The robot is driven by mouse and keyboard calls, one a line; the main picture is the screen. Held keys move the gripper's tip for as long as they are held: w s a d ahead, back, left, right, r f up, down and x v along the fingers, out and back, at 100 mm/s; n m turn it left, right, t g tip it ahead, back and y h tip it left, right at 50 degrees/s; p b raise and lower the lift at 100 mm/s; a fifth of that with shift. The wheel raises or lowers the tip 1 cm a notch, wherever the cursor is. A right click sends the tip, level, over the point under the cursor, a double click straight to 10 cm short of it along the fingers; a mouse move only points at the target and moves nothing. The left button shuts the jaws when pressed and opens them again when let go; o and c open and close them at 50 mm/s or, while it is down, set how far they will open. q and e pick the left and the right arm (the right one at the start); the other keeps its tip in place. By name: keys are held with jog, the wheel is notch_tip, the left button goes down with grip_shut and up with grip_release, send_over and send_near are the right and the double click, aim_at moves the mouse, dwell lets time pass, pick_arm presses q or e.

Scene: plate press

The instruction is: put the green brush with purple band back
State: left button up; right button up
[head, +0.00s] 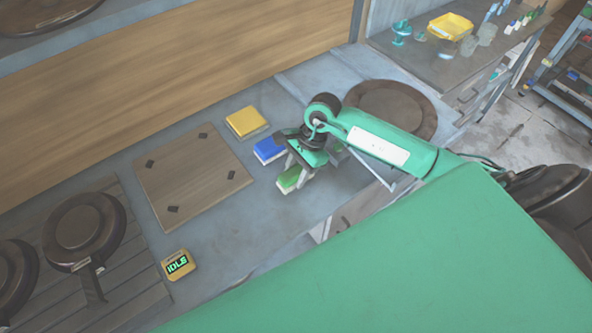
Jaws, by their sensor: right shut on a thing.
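The green brush (290,178) has a pale underside and is at the front end of a row of brushes on the grey counter. I cannot make out a purple band on it. My right gripper (300,172) comes down over it from the right and is shut on it, hiding part of its far side. I cannot tell whether the brush touches the counter or is just above it. My left gripper is not in view.
A blue brush (267,150) and a yellow brush (247,122) lie just behind. A wooden board (194,178) is to the left, with dark pans (84,232) beyond. A yellow box reading IDLE (178,265) sits in front. A round brown plate (391,109) lies at right.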

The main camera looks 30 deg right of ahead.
jog(key=shift+f, duration=0.1)
jog(key=shift+f+b, duration=0.1)
jog(key=shift+b, duration=0.2)
jog(key=o, duration=0.9)
jog(key=shift+o, duration=0.2)
jog(key=shift+r+p, duration=0.25)
jog(key=shift+p, duration=0.05)
jog(key=shift+w+d+r, duration=0.1)
jog(key=shift+d+r, duration=0.05)
jog(key=shift+r, duration=0.1)
jog(key=b+v, duration=0.3)
jog(key=v, duration=0.6)
jog(key=shift+d+r+b, duration=0.1)
jog(key=shift+r+b, duration=0.2)
jog(key=shift+r, duration=0.1)
jog(key=shift+v, duration=0.8)
